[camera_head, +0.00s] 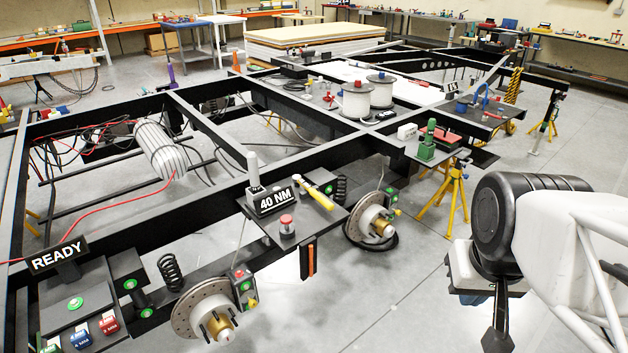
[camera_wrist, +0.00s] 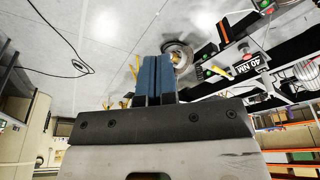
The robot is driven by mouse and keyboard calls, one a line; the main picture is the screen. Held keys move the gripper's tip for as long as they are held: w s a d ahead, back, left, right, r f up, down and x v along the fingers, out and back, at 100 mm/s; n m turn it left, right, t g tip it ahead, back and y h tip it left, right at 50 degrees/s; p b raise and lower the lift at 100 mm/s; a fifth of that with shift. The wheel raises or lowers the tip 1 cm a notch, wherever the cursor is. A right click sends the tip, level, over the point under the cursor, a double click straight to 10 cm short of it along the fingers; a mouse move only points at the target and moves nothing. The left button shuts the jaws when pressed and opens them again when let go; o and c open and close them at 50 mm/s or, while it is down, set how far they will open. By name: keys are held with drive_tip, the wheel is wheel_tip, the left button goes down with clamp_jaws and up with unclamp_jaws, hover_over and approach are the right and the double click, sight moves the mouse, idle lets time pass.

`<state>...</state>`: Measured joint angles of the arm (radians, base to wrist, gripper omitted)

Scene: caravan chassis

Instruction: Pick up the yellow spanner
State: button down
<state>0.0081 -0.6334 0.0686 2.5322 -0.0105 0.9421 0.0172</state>
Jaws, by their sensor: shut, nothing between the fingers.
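The yellow spanner (camera_head: 319,195) lies on a black shelf (camera_head: 290,236) at the chassis side, right of the "40 NM" sign (camera_head: 274,201). In the wrist view a small yellow piece beside the sign (camera_wrist: 247,67) looks like the spanner (camera_wrist: 224,73). My gripper (camera_wrist: 155,58) shows its blue fingers shut together and empty, well apart from the spanner. In the head view my arm stands at the right, away from the shelf, and the fingertips are hard to make out.
A red-capped jar (camera_head: 287,227) and a grey upright cylinder (camera_head: 253,170) stand near the spanner. A brake disc (camera_head: 370,222) with hub is just right of the shelf. A yellow stand (camera_head: 445,195) is between chassis and arm. The floor (camera_head: 400,300) in front is clear.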

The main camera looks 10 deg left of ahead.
drive_tip(key=c, duration=1.8)
unclamp_jaws()
drive_tip(key=o, duration=1.1)
drive_tip(key=shift+c, duration=0.2)
drive_tip(key=shift+w, duration=0.1)
